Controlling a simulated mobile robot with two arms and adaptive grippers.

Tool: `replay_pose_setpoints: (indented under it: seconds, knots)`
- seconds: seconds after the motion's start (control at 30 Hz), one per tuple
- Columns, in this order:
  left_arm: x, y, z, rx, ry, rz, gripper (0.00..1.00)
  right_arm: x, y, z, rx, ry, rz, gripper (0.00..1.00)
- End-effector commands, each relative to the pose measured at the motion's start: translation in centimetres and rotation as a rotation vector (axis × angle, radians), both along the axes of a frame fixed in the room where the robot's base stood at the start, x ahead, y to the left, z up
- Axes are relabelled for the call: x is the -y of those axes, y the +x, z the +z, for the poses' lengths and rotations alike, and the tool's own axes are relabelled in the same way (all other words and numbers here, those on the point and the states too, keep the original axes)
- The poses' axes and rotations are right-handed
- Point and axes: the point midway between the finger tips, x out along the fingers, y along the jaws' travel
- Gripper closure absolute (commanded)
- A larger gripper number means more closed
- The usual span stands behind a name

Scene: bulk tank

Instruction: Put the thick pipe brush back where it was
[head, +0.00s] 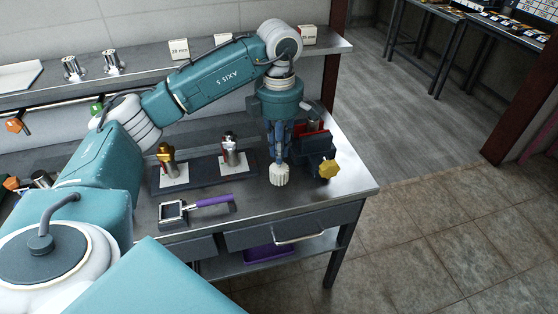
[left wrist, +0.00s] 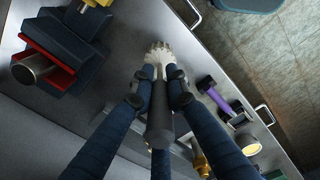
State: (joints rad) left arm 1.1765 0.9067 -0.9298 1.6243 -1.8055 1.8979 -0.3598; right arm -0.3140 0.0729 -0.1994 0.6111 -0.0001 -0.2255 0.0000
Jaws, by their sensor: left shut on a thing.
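The thick pipe brush (head: 280,174) has a pale, ribbed bristle head that points down over the right part of the steel bench. In the left wrist view, its pale head (left wrist: 157,53) sticks out past the fingertips and its dark grey handle (left wrist: 160,125) runs back between the fingers. My left gripper (head: 278,152) is shut on the brush, beside the vise. It also shows in the left wrist view (left wrist: 159,88). Whether the bristles touch the bench top, I cannot tell. My right gripper is not in view.
A dark vise (head: 318,152) with red jaws and a yellow knob holds a pipe right beside the brush. A purple-handled tool (head: 212,200) lies in front. The shelf (head: 345,46) behind carries small white labels (head: 179,49).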

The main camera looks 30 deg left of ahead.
Motion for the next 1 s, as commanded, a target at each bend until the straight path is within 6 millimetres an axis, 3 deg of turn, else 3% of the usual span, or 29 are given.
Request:
replay_pose_setpoints:
  seconds: [0.3, 0.7, 0.73, 0.8, 1.0]
  knots:
    - [0.0, -0.1, -4.0, -0.002, 0.001, 0.0, 1.0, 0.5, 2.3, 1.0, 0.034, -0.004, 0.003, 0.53]
    - [0.0, 0.0, -4.7, 0.0, 0.0, 0.0, 1.0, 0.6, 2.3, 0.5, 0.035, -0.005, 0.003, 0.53]
    - [0.0, 0.0, -4.6, 0.0, 0.0, 0.0, 0.82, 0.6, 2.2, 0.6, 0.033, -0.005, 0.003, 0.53]
    - [0.0, 0.0, -4.5, 0.0, 0.0, 0.0, 0.68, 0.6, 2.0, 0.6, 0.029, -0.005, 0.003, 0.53]
    - [0.0, 0.0, -4.5, 0.0, 0.0, 0.0, 0.67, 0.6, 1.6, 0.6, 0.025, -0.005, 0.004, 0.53]
